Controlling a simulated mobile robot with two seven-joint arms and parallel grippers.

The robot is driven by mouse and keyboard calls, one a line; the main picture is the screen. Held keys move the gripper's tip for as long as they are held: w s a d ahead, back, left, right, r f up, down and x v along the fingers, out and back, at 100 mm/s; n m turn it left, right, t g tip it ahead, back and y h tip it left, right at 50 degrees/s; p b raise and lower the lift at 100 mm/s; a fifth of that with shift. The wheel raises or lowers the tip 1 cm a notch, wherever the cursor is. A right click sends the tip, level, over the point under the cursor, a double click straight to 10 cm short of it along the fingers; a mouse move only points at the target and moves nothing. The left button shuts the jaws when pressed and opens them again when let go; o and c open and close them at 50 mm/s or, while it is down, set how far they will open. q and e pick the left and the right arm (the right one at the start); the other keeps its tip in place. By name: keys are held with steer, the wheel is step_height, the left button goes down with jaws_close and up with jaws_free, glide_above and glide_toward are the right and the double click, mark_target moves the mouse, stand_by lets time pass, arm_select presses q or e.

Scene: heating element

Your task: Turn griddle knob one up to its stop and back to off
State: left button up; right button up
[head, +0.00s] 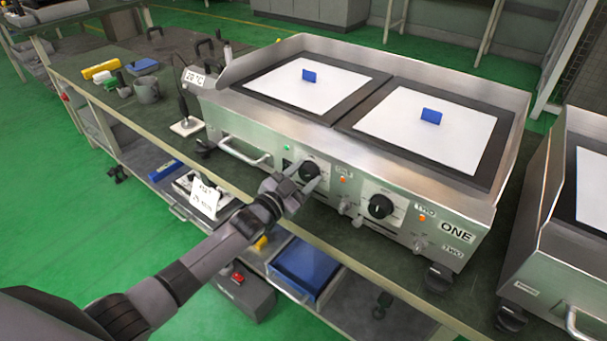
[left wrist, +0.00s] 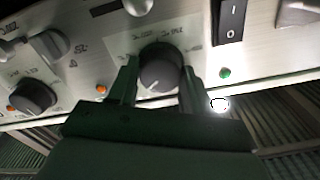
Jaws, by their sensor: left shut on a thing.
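The griddle (head: 226,110) is a steel unit with two dark plates. Its left front knob (head: 309,171) is round and black, and I take it to be knob one. My left gripper (head: 306,185) reaches it from the front with its fingers on either side. In the left wrist view the gripper (left wrist: 158,88) is shut on the knob (left wrist: 160,70). A pale pointer line shows on the knob's face, toward the lower left of that picture. The fingers hide the knob's sides. My right gripper is not in view.
A second black knob (head: 381,206) sits to the right on the same panel. Orange lamps, a green lamp (left wrist: 224,73) and a rocker switch (left wrist: 230,20) are near the knobs. A bar handle (head: 258,155) projects at left. Another griddle (head: 562,230) stands at right.

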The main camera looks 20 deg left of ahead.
arm_select(q)
steer(key=n, duration=0.5)
steer(key=shift+n, duration=0.3)
steer(key=n, duration=0.3)
steer(key=shift+f, duration=0.1)
steer(key=shift+a+n+b, duration=0.1)
steer(key=shift+n+b, duration=0.3)
steer(key=shift+n, duration=0.9)
steer(key=o, duration=1)
steer(key=shift+o, duration=0.2)
